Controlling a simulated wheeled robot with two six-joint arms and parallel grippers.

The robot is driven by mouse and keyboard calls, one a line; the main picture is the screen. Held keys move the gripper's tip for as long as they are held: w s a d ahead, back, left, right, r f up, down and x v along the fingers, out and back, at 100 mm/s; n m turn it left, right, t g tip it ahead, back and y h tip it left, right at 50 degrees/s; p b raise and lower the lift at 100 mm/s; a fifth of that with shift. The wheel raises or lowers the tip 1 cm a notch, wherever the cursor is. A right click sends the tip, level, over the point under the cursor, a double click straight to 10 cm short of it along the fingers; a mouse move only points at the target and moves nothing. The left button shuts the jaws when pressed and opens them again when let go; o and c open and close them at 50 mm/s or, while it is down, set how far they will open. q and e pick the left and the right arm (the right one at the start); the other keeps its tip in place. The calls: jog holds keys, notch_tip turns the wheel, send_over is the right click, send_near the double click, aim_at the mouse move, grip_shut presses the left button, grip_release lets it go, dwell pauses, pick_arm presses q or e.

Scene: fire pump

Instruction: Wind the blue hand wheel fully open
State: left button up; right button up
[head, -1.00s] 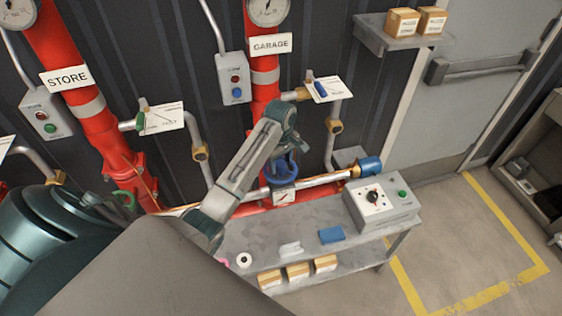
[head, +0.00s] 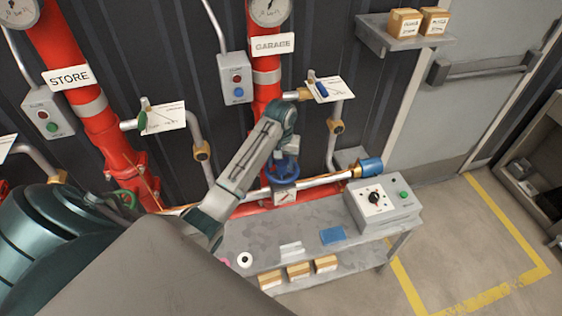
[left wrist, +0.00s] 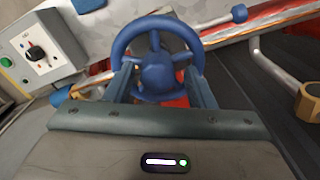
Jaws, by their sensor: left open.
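The blue hand wheel (head: 284,178) sits on the pipe low on the red GARAGE riser (head: 266,100), partly hidden by my left arm in the head view. In the left wrist view the wheel (left wrist: 155,22) faces me with its round hub and spokes. My left gripper (head: 284,155) is right at the wheel. In the left wrist view its two fingers (left wrist: 160,80) are open, one on each side of the hub, overlapping the near part of the rim. I cannot tell whether they touch it. My right gripper is not in view.
A grey bench (head: 255,236) stands below the pipe, with a control box (head: 384,205), a blue cloth (head: 332,235) and a white tape roll (head: 244,259). The floor (head: 470,240) at right is clear.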

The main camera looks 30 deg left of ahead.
pick_arm(q)
grip_shut()
jog(key=n, duration=0.5)
jog(key=shift+d, duration=0.1)
jog(key=n, duration=0.3)
jog(key=shift+w, duration=0.1)
jog(key=shift+n, duration=0.3)
jog(key=shift+n, duration=0.4)
jog(key=n, duration=0.3)
jog(key=shift+w+n, duration=0.1)
jog(key=shift+n, duration=0.3)
jog(key=n, duration=0.3)
